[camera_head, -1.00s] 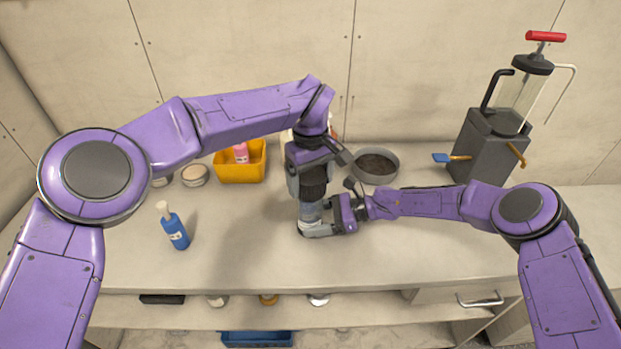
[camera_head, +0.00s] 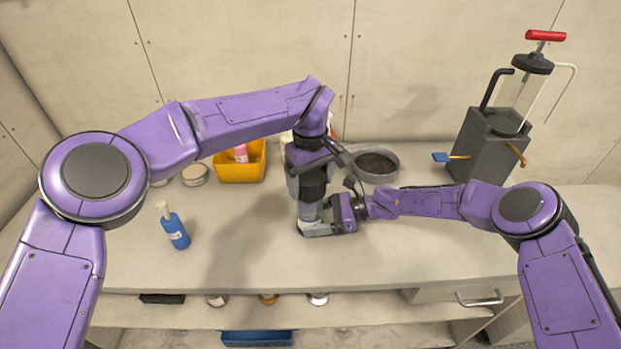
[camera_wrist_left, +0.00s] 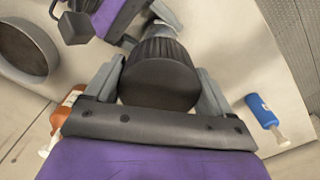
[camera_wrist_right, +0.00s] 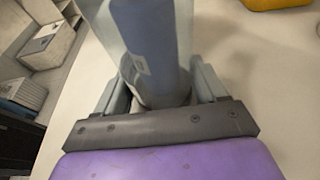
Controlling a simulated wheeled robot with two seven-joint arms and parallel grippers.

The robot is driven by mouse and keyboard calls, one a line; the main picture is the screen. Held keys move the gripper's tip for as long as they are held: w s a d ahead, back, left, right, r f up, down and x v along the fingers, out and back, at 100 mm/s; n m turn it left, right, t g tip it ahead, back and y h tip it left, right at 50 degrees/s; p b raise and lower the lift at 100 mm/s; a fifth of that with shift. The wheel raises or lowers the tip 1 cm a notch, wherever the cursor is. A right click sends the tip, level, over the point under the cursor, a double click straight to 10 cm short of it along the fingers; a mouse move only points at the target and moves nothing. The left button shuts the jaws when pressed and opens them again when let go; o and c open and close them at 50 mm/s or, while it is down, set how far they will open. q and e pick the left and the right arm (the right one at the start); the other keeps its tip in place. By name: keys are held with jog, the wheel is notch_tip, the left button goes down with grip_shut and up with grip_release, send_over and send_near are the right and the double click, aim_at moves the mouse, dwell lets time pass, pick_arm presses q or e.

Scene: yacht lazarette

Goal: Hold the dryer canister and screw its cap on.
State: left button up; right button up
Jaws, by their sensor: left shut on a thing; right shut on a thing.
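The dryer canister (camera_wrist_right: 150,45) is a blue-grey cylinder with a small pale label, upright in the right wrist view. My right gripper (camera_head: 312,229) is shut around its lower part, just above the bench. The cap (camera_wrist_left: 160,80) is black, ribbed and round; in the head view it shows as a dark band (camera_head: 313,186) directly above the canister. My left gripper (camera_wrist_left: 160,85) points down and is shut on the cap from two sides. Fingers and arm hide most of the canister in the head view. I cannot tell whether the threads are engaged.
A blue pump bottle (camera_head: 174,230) stands left on the bench. A yellow bin (camera_head: 240,172), a round tin (camera_head: 195,175) and a grey pan (camera_head: 393,171) are behind. A grey pump unit (camera_head: 487,145) stands at the right. The bench front is clear.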

pick_arm(q)
jog(key=shift+f, duration=0.85)
dwell(0.3)
pick_arm(e)
jog(key=o, duration=0.4)
jog(key=c, duration=1)
pick_arm(q)
jog(key=m, duration=0.3)
jog(key=shift+m, duration=0.3)
jog(key=m, duration=0.5)
jog(key=shift+a, duration=0.15)
jog(key=o, duration=0.9)
jog(key=shift+c, duration=0.2)
